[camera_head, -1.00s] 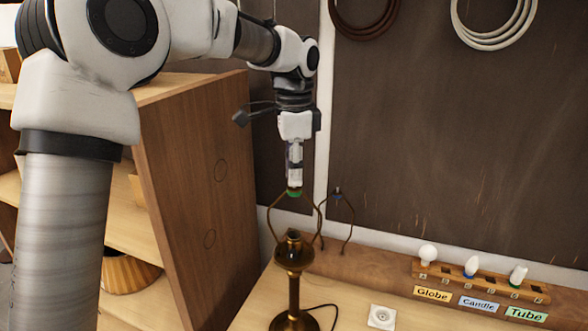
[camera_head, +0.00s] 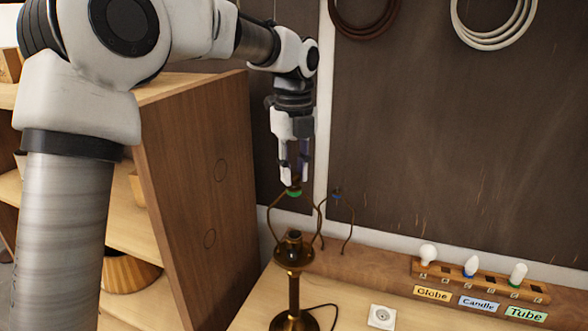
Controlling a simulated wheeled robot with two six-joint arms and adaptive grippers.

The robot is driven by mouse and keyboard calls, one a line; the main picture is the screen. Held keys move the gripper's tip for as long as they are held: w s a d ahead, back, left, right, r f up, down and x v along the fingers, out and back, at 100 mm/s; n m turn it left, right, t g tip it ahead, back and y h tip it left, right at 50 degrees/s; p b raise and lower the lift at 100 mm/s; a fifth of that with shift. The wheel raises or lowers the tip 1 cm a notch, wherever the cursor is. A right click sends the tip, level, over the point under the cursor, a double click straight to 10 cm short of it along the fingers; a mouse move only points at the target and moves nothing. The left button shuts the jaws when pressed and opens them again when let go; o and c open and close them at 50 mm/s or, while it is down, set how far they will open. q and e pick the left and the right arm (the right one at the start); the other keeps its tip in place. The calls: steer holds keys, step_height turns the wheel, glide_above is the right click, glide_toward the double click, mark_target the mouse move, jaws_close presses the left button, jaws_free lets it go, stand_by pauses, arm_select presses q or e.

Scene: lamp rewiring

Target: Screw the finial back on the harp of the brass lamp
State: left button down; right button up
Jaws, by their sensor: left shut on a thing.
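The brass lamp (camera_head: 294,283) stands upright on the bench, with its bronze harp (camera_head: 271,222) rising above the socket. A small finial with a green band (camera_head: 294,193) is at the top of the harp. My left gripper (camera_head: 292,182) points straight down over the harp top, shut on the finial. Its fingers hide the finial's upper part, and I cannot tell how far down it sits. My right gripper is not in view.
A second harp with a blue mark (camera_head: 338,196) stands behind at right. A bulb rack (camera_head: 482,281) with three bulbs and label cards is at right. A white wall-type socket (camera_head: 382,317) lies on the bench. A wooden shelf unit (camera_head: 200,190) stands at left.

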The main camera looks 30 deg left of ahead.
arm_select(q)
steer(key=m, duration=0.8)
steer(key=c, duration=0.9)
jaws_free()
